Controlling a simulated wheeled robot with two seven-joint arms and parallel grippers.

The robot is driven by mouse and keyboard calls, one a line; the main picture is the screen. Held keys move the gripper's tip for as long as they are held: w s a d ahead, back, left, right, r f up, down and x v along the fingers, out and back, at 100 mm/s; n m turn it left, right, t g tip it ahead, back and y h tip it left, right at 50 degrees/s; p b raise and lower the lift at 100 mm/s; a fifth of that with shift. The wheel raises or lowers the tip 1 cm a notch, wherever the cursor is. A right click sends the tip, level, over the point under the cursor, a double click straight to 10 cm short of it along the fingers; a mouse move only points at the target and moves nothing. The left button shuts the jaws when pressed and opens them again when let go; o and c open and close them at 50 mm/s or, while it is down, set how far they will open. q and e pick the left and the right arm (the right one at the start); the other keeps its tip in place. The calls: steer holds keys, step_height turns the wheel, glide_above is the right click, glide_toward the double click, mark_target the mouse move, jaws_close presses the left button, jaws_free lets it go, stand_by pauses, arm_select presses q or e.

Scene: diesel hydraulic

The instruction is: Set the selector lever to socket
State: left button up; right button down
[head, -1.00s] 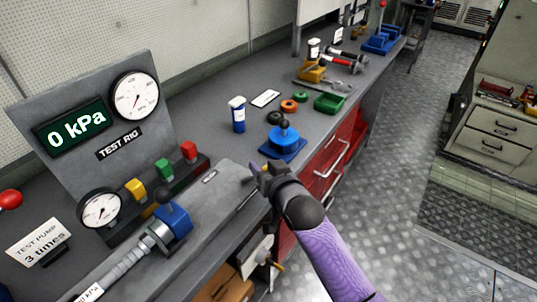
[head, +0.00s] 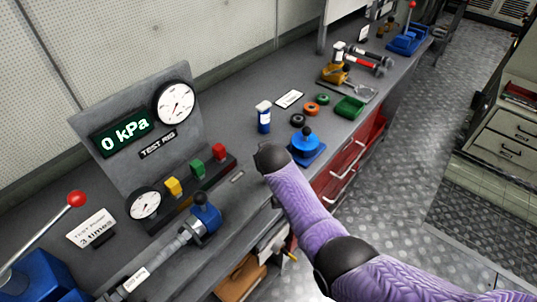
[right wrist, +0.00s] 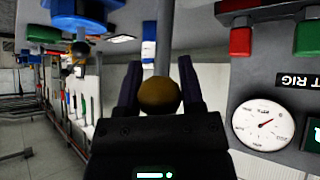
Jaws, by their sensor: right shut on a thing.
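In the right wrist view, a dark brownish ball knob (right wrist: 158,95) on a straight grey rod (right wrist: 163,40) sits between the two fingers of my right gripper (right wrist: 158,88). It looks like the knob of the selector lever, and the gripper is shut on it. In the head view my right gripper (head: 268,160) is over the front part of the bench, just right of a small label plate (head: 237,176). The wrist and forearm hide the fingers, the lever and any position marks there. My left gripper is not in view.
The test rig panel (head: 110,90) reads 0 kPa. Yellow, green and red blocks (head: 220,151) and a blue valve (head: 206,212) stand left of the gripper. A blue fitting (head: 306,147) and a blue-white bottle (head: 264,118) are close behind. A red-knobbed pump lever (head: 76,199) is far left.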

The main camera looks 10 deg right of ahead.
steer(key=shift+w+a, duration=0.2)
steer(key=shift+f, duration=0.1)
steer(key=shift+c, duration=1.1)
jaws_free()
steer(key=shift+w+a, duration=0.1)
steer(key=shift+s+r+p, duration=0.2)
steer(key=shift+r+p, duration=0.1)
steer(key=shift+p, duration=0.1)
steer(key=p+v, duration=0.4)
steer(key=v, duration=0.5)
steer(key=shift+s, duration=0.15)
